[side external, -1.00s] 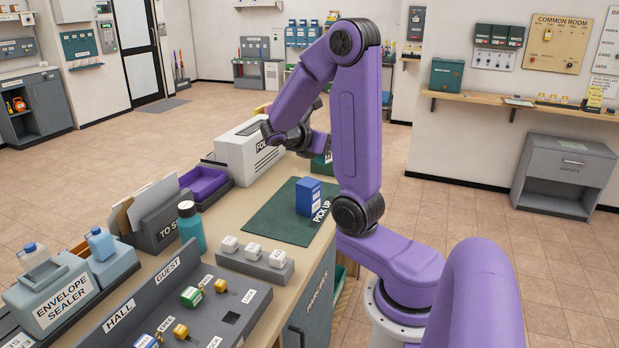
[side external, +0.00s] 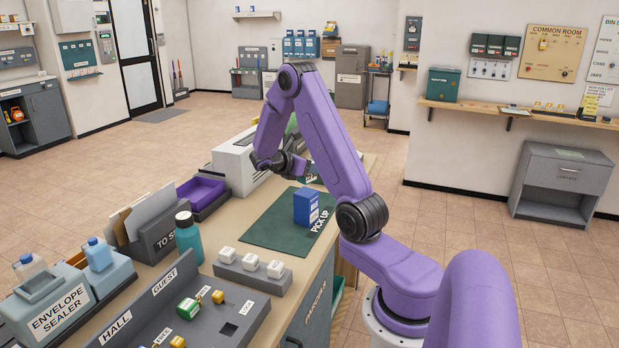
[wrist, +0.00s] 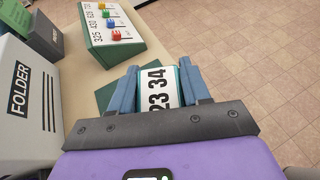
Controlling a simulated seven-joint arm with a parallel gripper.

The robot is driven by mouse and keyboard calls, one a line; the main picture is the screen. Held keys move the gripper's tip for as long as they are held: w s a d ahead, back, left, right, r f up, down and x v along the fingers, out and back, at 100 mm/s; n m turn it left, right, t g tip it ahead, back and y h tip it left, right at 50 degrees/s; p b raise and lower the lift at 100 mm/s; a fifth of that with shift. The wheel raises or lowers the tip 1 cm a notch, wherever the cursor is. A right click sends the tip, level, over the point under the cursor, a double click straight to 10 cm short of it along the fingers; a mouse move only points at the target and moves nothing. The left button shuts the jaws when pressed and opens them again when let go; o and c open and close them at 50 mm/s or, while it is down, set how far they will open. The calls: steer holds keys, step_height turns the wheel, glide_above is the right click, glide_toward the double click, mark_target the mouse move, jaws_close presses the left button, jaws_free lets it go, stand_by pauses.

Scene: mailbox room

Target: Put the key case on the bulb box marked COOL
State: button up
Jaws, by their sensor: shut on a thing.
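My gripper (wrist: 160,90) is shut on a teal-edged thing with a white face reading "23 34", which I take to be the key case (wrist: 157,88). In the side view my gripper (side external: 283,166) hangs over the far part of the counter, beyond the green mat, and the held thing is too small to make out there. A blue box (side external: 306,208) with a white label stands upright on the mat, nearer the camera than the gripper. Its lettering is too small to read, so I cannot tell whether it is the bulb box marked COOL.
The green PICK UP mat (side external: 268,228) is otherwise clear. A FOLDER machine (wrist: 25,95) stands left of my gripper in the wrist view. A numbered board (wrist: 112,30) with coloured pegs lies ahead. A teal bottle (side external: 188,240) and a grey holder with white blocks (side external: 250,276) stand nearer the camera.

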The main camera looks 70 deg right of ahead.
mark_target(310, 177)
steer(key=shift+w+d+f, duration=0.1)
steer(key=shift+d+f, duration=0.05)
steer(key=shift+f, duration=0.05)
steer(key=shift+w+d+f, duration=0.1)
steer(key=shift+w+f, duration=0.05)
steer(key=shift+f, duration=1.55)
steer(key=shift+f, duration=0.15)
steer(key=o, duration=1.1)
